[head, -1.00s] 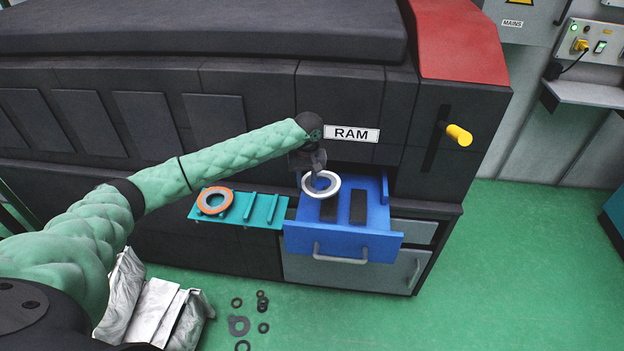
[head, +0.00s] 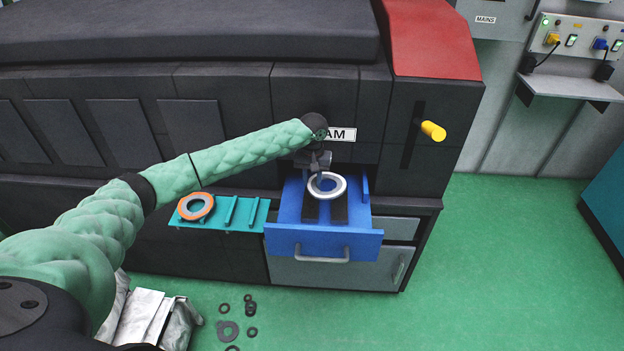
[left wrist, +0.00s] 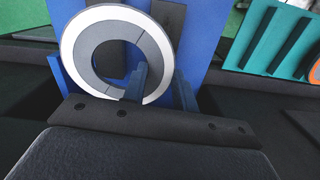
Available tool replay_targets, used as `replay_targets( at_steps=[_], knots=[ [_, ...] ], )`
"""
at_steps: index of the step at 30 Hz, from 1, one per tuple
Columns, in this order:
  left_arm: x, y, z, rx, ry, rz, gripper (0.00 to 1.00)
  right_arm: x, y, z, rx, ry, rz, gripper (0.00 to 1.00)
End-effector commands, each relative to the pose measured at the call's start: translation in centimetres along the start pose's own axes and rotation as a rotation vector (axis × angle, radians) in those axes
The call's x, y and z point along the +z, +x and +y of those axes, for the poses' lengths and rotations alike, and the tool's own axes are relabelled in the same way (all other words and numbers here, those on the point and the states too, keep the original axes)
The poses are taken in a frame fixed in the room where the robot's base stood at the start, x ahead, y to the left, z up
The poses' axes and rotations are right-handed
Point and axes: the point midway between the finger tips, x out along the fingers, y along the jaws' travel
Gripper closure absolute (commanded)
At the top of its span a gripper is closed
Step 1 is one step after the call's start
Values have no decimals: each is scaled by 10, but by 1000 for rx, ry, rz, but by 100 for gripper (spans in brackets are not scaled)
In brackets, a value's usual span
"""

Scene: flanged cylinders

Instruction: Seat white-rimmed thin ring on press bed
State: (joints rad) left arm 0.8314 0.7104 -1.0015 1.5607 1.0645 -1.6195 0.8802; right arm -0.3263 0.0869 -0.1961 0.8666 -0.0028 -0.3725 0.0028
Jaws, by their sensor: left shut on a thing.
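The white-rimmed thin ring (head: 342,187), grey inside its white edge, is over the blue press bed (head: 290,240), which is pulled out below the RAM label. The ring spans the two dark pads (head: 340,209) of the bed. I cannot tell whether it touches them. My left gripper (head: 319,177) is shut on the ring's rear side. In the left wrist view one finger of the left gripper (left wrist: 160,88) is in the hole of the ring (left wrist: 75,42) and the other is outside it. My right gripper is not in view.
A teal ribbed rack (head: 232,222) left of the bed holds an orange-rimmed ring (head: 184,207). The dark machine (head: 230,75) stands behind, with a yellow-knobbed lever (head: 432,131) at right. Several dark washers (head: 228,331) and pale bags (head: 140,315) lie on the floor.

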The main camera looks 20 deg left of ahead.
Motion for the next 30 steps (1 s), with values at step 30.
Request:
replay_targets(
  at_steps=[30],
  knots=[
    [-2,29,-1,44,9,-3,100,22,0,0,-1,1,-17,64]
  ],
)
